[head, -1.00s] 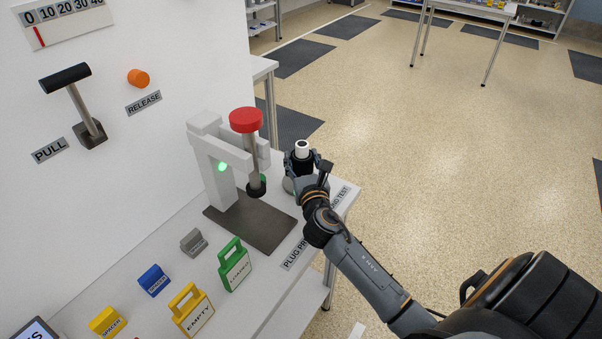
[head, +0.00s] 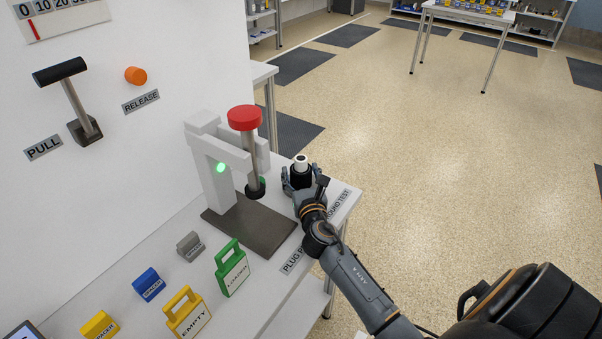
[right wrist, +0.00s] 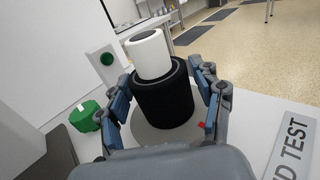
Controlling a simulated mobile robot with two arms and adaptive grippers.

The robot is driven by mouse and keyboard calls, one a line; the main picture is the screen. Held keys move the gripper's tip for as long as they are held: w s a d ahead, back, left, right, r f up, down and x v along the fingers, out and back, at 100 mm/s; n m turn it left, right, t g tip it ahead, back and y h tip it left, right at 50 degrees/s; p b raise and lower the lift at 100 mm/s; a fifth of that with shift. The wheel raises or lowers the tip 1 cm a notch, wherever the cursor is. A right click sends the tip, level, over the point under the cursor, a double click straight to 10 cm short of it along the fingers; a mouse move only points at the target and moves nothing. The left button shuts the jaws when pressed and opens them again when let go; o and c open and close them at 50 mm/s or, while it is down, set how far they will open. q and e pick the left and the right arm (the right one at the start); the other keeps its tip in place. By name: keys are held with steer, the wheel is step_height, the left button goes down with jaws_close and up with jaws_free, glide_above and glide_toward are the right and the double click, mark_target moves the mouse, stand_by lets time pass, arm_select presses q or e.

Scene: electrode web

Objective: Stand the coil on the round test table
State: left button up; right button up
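The coil, a black cylinder with a white core on top, stands upright in the right wrist view (right wrist: 163,100) and shows small in the head view (head: 300,162). The round test table, a grey disc (right wrist: 224,106), lies under it, and the coil appears to rest on it. My right gripper (head: 302,181) is around the coil, with one finger on each side. In the right wrist view my right gripper (right wrist: 163,92) shows narrow gaps between fingers and coil, so it looks open. My left gripper is not in view.
A press with a red knob (head: 244,118) and a dark base plate (head: 255,228) stands left of the coil. Green (head: 232,270), yellow (head: 187,318), blue (head: 149,285) and grey (head: 190,246) blocks lie along the bench. The bench edge is close on the right.

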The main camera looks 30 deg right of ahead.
stand_by(0.3)
steer(key=shift+r, duration=0.3)
steer(key=v, duration=1.2)
steer(key=shift+f, duration=0.1)
